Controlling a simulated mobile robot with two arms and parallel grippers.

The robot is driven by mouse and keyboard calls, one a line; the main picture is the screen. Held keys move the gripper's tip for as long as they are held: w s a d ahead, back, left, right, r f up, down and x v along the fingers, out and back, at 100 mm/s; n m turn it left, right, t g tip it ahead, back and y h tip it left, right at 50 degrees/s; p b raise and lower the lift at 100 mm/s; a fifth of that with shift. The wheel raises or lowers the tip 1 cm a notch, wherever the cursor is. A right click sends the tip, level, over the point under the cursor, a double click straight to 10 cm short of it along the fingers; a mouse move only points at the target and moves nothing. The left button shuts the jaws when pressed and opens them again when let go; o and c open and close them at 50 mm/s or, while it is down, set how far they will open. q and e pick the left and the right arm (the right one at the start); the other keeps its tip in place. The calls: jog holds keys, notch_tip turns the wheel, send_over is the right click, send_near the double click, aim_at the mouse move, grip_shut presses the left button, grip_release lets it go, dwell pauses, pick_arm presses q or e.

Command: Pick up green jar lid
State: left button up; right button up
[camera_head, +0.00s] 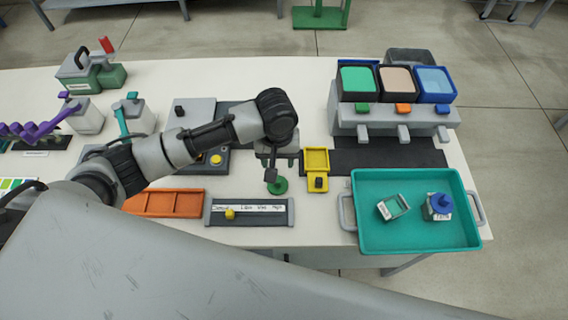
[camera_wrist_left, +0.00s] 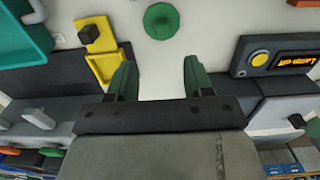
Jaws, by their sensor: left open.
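My left gripper (camera_head: 271,172) is open and empty, close to the lid. In the left wrist view its two green-tinted fingers (camera_wrist_left: 160,76) are spread apart, and the lid lies beyond the tips, not between them. A jar with a green rim (camera_head: 393,207) is in the teal tray (camera_head: 362,242). My right gripper is not in view.
A yellow holder (camera_head: 317,160) stands just right of the lid. A grey label bar (camera_head: 250,222) and an orange tray (camera_head: 165,203) lie in front and to the left. A blue-lidded jar (camera_head: 438,207) is in the teal tray. A dispenser with coloured bins (camera_head: 395,118) stands behind.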

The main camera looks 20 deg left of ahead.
aim_at(277, 183)
pick_arm(q)
jog(key=shift+s+f, duration=0.2)
jog(key=shift+f, duration=0.15)
jog(key=f, duration=0.1)
jog(key=s+f, duration=0.1)
jog(key=f, duration=0.1)
jog(key=shift+s, duration=0.2)
jog(key=shift+w+f, duration=0.15)
jog(key=shift+f, duration=0.3)
jog(key=f, duration=0.4)
jog(key=shift+w+a+f+p, duration=0.1)
jog(key=shift+w+p, duration=0.3)
jog(key=shift+f, duration=0.6)
jog(key=shift+c, duration=0.6)
grip_shut()
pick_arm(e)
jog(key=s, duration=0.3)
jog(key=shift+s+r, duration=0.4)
